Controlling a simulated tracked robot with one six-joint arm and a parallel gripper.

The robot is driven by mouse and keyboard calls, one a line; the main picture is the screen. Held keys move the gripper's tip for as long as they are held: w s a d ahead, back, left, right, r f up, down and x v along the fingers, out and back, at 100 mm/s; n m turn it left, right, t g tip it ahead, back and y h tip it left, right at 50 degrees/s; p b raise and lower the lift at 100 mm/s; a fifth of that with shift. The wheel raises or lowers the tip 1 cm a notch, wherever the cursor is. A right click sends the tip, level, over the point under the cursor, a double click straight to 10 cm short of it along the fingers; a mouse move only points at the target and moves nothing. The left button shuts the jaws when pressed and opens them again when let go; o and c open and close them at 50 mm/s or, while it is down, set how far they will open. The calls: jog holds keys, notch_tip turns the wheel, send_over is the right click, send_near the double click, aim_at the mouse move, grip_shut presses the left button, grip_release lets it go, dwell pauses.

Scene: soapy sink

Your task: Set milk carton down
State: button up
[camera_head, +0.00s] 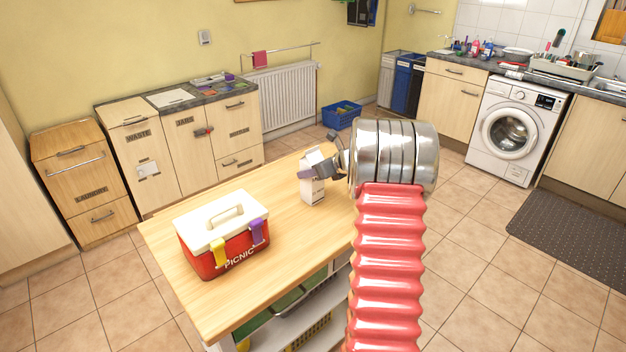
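The white milk carton (313,191) is upright over the right part of the wooden island top (165,228). Its base looks at or just above the wood; I cannot tell whether it touches. My gripper (318,170) reaches in from the right at the carton's upper half, with its fingers around the carton, and looks shut on it. Part of the carton is hidden behind the fingers.
A red picnic box (225,257) with a white lid stands on the left part of the island top. The wood between box and carton is clear. Shelves lie under the top. A blue crate (342,116) sits on the floor near the radiator (282,97).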

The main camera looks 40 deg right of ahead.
jog(key=c, duration=1)
jog(key=shift+r, duration=0.1)
grip_shut()
jog(key=shift+r, duration=0.1)
notch_tip(320, 180, up, 10)
jog(key=shift+f, duration=0.1)
